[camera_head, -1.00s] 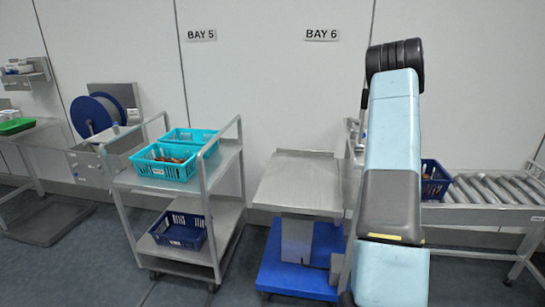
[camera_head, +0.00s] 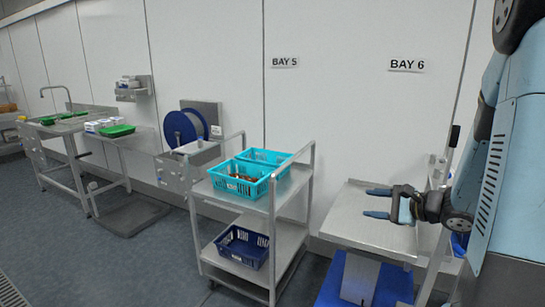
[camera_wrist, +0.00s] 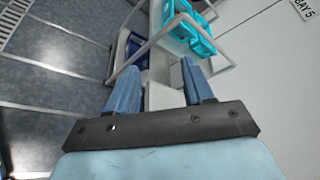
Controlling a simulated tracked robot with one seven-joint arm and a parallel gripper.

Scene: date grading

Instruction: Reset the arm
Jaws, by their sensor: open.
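My gripper (camera_head: 378,203) is at the right of the head view, open and empty. Its two blue fingers point left, in front of the steel-topped platform (camera_head: 350,222) on a blue base. My arm runs up the right edge of the head view. In the wrist view my gripper (camera_wrist: 157,82) has its fingers apart with nothing between them. Beyond them the wrist view shows part of the trolley and the turquoise crates (camera_wrist: 190,25).
A steel trolley (camera_head: 297,205) carries two turquoise crates (camera_head: 235,187), the front one holding dates, above a dark blue crate (camera_head: 243,248). A hose reel (camera_head: 184,128), a steel table with a green tray (camera_head: 117,131) and a sink stand left. Open floor (camera_head: 110,265) lies front left.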

